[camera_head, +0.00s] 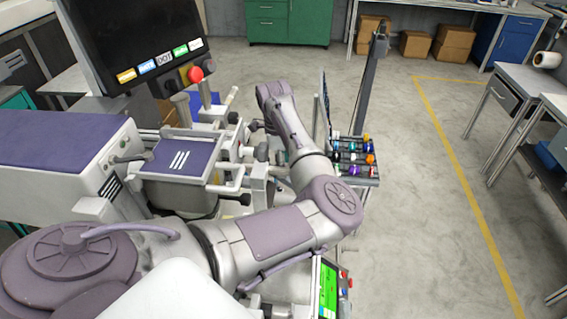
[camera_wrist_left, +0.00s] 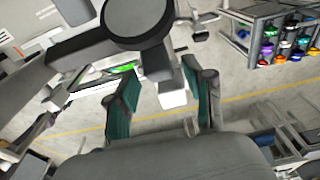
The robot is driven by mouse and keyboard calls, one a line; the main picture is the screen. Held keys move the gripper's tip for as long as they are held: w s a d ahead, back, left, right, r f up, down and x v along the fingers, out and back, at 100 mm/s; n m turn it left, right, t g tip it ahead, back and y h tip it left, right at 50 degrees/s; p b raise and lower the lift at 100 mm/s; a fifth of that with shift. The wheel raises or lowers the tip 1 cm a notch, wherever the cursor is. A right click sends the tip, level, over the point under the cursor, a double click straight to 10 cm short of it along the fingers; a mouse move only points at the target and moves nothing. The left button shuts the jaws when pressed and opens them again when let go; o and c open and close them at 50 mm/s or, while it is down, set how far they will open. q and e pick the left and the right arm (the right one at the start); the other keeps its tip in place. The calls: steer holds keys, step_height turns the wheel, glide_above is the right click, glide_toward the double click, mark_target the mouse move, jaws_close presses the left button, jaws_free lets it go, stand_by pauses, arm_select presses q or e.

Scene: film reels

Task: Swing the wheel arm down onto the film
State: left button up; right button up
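In the left wrist view, my left gripper (camera_wrist_left: 162,103) is open, with teal pads on both fingers. A pale block-ended part (camera_wrist_left: 173,94) shows between the fingers; I cannot tell whether either finger touches it. Above it is a dark bar (camera_wrist_left: 82,48) with a large black round wheel (camera_wrist_left: 138,20), which looks like the wheel arm. I cannot make out the film in either view. In the head view, my left arm reaches across the machine, and its fingers are hidden behind the wrist. My right gripper is not in view.
The machine's purple-topped body (camera_head: 55,138), a screen (camera_head: 135,40) and a red button (camera_head: 195,74) are at left. A rack of coloured bottles (camera_head: 353,157) stands just right of my forearm; it also shows in the wrist view (camera_wrist_left: 275,45). The floor (camera_head: 430,190) further right is clear.

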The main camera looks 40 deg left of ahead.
arm_select(q)
step_height(320, 180, up, 12)
steer(key=a, duration=0.1)
steer(key=shift+s, duration=0.35)
stand_by(0.5)
